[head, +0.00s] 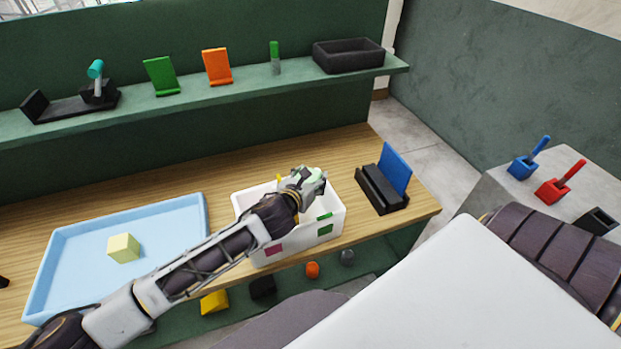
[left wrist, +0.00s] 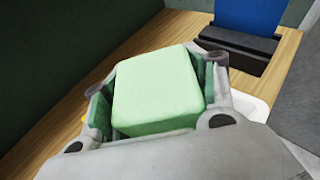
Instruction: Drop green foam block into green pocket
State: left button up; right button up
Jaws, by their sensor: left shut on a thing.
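My left gripper (head: 312,180) is shut on a pale green foam block (left wrist: 158,88), which fills the space between its fingers in the left wrist view. In the head view the gripper is over the white box (head: 241,207) on the wooden table, and only a little of the block shows. The box has a green patch and a pink patch on its front wall. The gripper and forearm hide much of its inside, so I cannot tell the pockets apart fully. My right gripper is not in view.
A light blue tray (head: 70,240) with a pale yellow block (head: 123,247) is at left. A black holder with a blue panel (head: 396,168) stands right of the box. A shelf (head: 200,98) with several items runs behind. Bare wood (head: 340,150) lies behind the box.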

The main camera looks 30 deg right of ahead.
pick_arm(q)
jog(key=o, duration=1)
jog(key=shift+c, duration=0.2)
jog(key=shift+v, duration=6)
jog(key=shift+s, duration=0.15)
